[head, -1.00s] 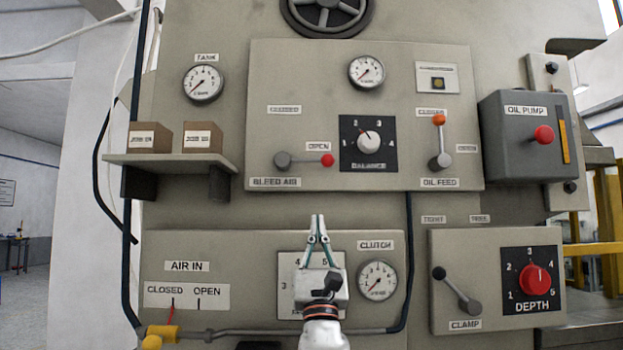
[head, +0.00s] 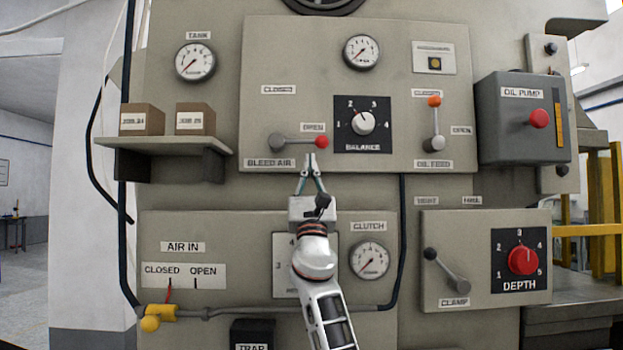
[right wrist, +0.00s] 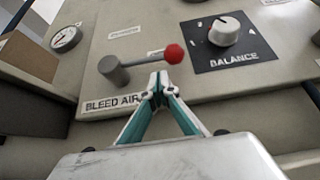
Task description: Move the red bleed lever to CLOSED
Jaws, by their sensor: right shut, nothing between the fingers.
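The bleed air lever (head: 300,142) is a grey hub and arm with a red ball tip. It lies level, pointing right, with its ball beside the OPEN label (head: 313,127). The CLOSED label (head: 278,89) is above the hub. In the right wrist view the red ball (right wrist: 174,53) is just beyond the fingertips. My right gripper (head: 310,158) is shut and empty, its tips a little below and left of the ball in the head view. It also shows in the right wrist view (right wrist: 158,82). I cannot see a gap or contact clearly. My left gripper is not in view.
The balance knob (head: 363,123) is right of the red ball. The oil feed lever (head: 434,125) with an orange tip stands further right. A shelf (head: 165,144) with two boxes juts out at left. The panel below the bleed lever is a flat face.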

